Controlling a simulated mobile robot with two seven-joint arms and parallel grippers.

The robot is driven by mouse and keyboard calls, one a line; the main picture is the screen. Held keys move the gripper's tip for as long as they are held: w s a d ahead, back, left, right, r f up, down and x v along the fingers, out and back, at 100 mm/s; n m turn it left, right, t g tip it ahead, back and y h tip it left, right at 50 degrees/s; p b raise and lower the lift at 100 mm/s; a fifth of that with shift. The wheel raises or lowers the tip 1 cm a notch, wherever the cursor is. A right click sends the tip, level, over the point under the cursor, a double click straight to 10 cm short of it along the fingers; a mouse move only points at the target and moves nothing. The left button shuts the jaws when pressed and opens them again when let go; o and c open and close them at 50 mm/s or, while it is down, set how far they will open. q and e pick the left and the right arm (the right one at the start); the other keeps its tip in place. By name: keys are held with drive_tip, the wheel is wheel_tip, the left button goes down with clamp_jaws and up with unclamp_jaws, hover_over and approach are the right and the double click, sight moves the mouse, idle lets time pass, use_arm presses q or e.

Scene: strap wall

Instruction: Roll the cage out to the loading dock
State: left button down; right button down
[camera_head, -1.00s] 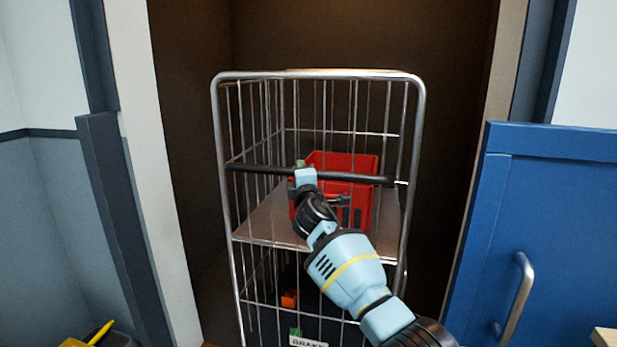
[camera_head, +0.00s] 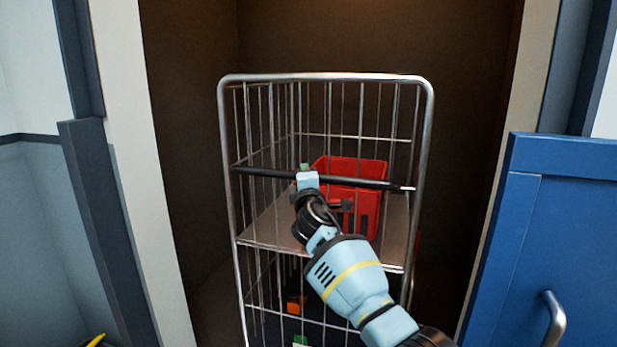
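The cage (camera_head: 325,78) is a tall silver wire roll cage standing in a dark doorway recess. A black handle bar (camera_head: 262,173) crosses its front. My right gripper (camera_head: 306,174) is at the bar, left of its middle, and appears closed around it; the fingertips are partly hidden by the wrist. A red crate (camera_head: 362,170) sits on the cage's upper shelf (camera_head: 268,225), behind the bar and partly covered by my arm. A small orange thing (camera_head: 296,304) and a green label (camera_head: 300,340) show lower in the cage. My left gripper is out of view.
A pale door frame (camera_head: 150,200) stands left of the cage, with a gap between them. A blue door (camera_head: 530,240) with a metal handle (camera_head: 554,320) stands open on the right. A yellow thing (camera_head: 96,341) shows at the bottom left edge.

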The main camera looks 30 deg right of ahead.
drive_tip(key=shift+d+r, duration=0.2)
drive_tip(key=shift+r, duration=0.2)
drive_tip(key=c, duration=1.6)
unclamp_jaws()
drive_tip(key=o, duration=0.4)
drive_tip(key=shift+w+d+f, duration=0.1)
drive_tip(key=shift+w+f, duration=0.1)
drive_tip(key=shift+f, duration=0.05)
drive_tip(key=shift+c, duration=0.2)
drive_tip(key=shift+s+f, duration=0.1)
drive_tip(key=shift+s, duration=0.05)
drive_tip(key=shift+s+a+f+p, duration=0.1)
drive_tip(key=shift+s+a+p, duration=0.3)
drive_tip(key=shift+s, duration=0.1)
drive_tip(key=p+v, duration=0.1)
drive_tip(key=v, duration=0.5)
drive_tip(key=shift+s, duration=0.2)
